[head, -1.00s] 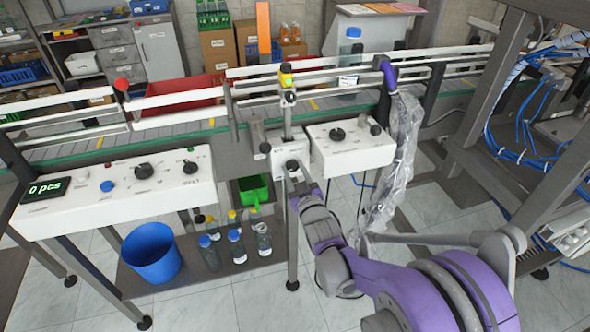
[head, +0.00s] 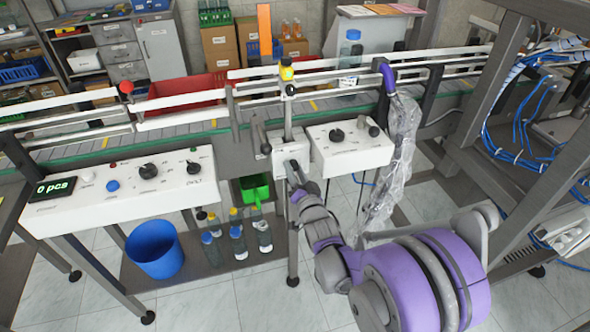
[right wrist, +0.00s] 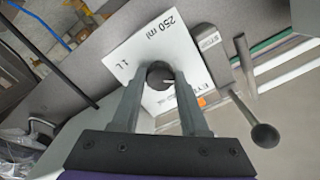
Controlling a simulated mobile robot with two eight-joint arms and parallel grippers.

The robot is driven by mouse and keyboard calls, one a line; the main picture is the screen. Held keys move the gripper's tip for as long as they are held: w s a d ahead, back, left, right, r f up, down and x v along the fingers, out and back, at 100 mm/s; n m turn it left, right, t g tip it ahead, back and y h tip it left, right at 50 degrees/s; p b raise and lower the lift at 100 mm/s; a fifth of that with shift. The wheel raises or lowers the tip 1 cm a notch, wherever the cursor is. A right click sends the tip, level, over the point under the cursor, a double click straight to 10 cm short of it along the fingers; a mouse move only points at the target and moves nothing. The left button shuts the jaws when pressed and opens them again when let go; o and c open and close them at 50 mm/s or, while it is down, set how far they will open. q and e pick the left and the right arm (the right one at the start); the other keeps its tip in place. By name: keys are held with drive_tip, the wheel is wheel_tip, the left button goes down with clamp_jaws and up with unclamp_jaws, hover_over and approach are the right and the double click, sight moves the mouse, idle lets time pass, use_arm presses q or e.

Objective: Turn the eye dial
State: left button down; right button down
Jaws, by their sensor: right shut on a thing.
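The eye dial (right wrist: 159,75) is a dark round knob on a small white panel (right wrist: 148,45) marked "250 ml", "1 L" and "EY…". In the right wrist view it sits between the two fingertips of my right gripper (right wrist: 160,88), which is shut on it. In the head view my right gripper (head: 294,168) reaches the small white box (head: 284,148) below the yellow-topped sensor post (head: 287,80), and it hides the dial there. My left gripper is in neither view.
A dark ball-ended lever (right wrist: 264,134) stands beside the panel. A white control box (head: 345,150) with knobs is just right of the gripper. A longer control panel (head: 120,190) is at left. The conveyor rail (head: 180,120) runs behind; bottles (head: 237,236) stand below.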

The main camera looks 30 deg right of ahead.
drive_tip(key=m+p, duration=0.1)
drive_tip(key=m, duration=1.1)
drive_tip(key=shift+p, duration=0.4)
drive_tip(key=shift+m, duration=0.3)
drive_tip(key=shift+c, duration=2.1)
unclamp_jaws()
drive_tip(key=shift+s, duration=0.1)
drive_tip(key=v, duration=1)
drive_tip(key=shift+s, duration=0.35)
